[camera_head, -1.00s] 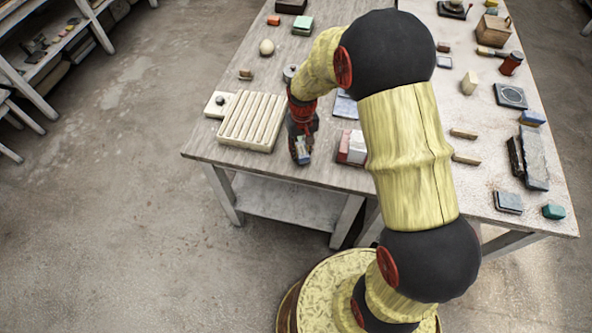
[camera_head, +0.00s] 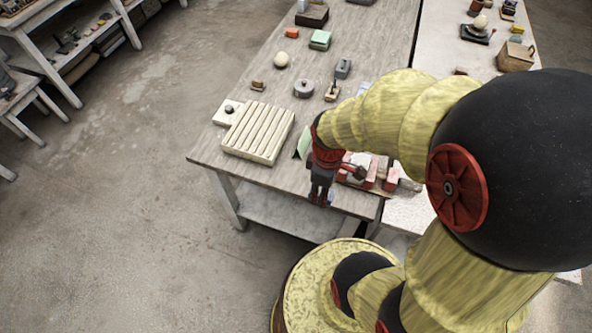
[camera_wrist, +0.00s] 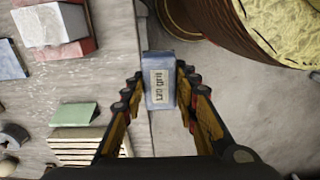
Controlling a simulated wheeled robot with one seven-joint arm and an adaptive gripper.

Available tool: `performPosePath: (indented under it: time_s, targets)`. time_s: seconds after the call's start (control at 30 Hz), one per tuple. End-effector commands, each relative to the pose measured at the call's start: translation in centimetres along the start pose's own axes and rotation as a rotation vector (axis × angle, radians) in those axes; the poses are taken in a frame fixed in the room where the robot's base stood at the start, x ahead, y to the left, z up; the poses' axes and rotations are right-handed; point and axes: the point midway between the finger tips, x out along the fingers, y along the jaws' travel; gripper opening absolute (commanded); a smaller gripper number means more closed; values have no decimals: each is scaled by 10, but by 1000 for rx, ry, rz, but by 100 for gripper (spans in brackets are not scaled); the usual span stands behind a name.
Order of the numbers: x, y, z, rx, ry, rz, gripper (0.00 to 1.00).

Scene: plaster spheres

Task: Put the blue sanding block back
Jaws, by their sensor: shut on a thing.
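The blue sanding block (camera_wrist: 161,92) shows in the wrist view between the two fingers, with a pale printed label facing the camera. My gripper (camera_wrist: 160,76) is shut on it. In the head view my gripper (camera_head: 320,196) points down at the table's front edge, to the right of and nearer than the cream slotted rack (camera_head: 258,132). I cannot make out the block there. In the wrist view the block overlaps the table edge, with floor to its right. The ridged rack (camera_wrist: 88,143) is partly hidden by the gripper at lower left.
Red and white blocks (camera_head: 367,172) stand close right of my gripper on the wooden table (camera_head: 215,140). A green wedge (camera_wrist: 75,114) lies near the rack. A pale ball (camera_head: 281,59) and a round grey lidded thing (camera_head: 303,88) sit farther back. Open floor lies left.

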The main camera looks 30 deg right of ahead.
Motion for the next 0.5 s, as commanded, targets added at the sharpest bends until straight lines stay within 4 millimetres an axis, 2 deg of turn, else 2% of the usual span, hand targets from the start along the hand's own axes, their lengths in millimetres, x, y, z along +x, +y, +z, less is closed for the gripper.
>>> performPosePath:
  time_s: [0.07,0.17,0.5]
  targets:
    - [0,-4,6,-17,0,0,1]
    - [5,1,2,-28,-1,-2,1]
    - [38,53,-47,-28,-1,-2,1]
